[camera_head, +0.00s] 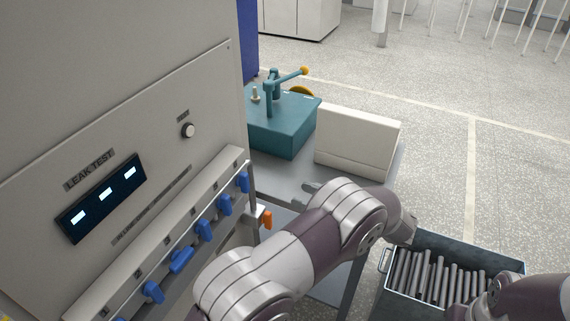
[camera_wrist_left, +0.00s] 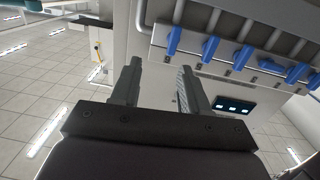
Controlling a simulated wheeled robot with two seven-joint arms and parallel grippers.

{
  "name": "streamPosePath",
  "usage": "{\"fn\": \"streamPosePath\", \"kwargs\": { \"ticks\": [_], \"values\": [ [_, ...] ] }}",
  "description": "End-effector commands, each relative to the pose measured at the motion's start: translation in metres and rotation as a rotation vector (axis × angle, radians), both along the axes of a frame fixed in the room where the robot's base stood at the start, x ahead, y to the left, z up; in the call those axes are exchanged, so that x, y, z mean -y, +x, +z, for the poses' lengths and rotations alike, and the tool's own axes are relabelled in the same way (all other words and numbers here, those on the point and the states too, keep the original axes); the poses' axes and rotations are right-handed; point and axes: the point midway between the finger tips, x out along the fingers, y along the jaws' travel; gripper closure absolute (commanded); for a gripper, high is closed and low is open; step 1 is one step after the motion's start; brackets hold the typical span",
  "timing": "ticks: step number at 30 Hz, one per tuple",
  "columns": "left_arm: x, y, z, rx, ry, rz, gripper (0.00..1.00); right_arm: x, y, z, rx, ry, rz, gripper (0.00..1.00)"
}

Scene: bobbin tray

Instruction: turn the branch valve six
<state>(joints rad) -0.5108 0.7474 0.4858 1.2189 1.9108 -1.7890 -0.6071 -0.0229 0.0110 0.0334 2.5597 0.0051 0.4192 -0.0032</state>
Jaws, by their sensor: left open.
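A row of blue valve handles (camera_head: 204,230) runs along a manifold on the grey leak-test panel. The farthest handle (camera_head: 243,182) hangs down at the row's far end, and one (camera_head: 181,260) nearer the middle lies more slanted. Which one is six cannot be read. My left gripper (camera_head: 308,188) is mostly hidden by its arm, right of the row's far end and apart from the handles. My right gripper is out of view.
An orange handle (camera_head: 267,219) sticks out beside the manifold's end. A teal fixture (camera_head: 284,137) and a cream box (camera_head: 357,141) stand on the grey table behind my arm. A bin (camera_head: 456,249) of grey rods sits at right. The display (camera_head: 101,197) is lit.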

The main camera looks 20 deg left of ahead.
Motion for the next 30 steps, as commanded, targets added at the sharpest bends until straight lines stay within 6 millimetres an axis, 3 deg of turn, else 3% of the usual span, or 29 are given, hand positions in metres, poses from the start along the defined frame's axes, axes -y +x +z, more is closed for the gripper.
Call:
{"fn": "streamPosePath", "kwargs": {
  "ticks": [5, 12, 18, 22, 30],
  "values": [
    [-0.018, -0.007, 0.011, -0.04, 0.048, 0.038, 0.55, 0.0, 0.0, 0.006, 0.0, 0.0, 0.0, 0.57],
    [-0.08, -0.002, 0.013, -0.037, 0.045, 0.039, 0.55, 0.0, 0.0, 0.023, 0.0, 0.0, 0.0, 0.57],
    [-0.117, 0.002, 0.011, -0.035, 0.045, 0.035, 0.55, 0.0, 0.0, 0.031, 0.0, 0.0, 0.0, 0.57],
    [-0.127, 0.003, 0.009, -0.034, 0.043, 0.034, 0.55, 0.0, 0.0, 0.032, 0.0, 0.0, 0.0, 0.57],
    [-0.129, 0.003, 0.008, -0.033, 0.044, 0.032, 0.59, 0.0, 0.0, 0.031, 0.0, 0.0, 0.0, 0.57]
  ]
}}
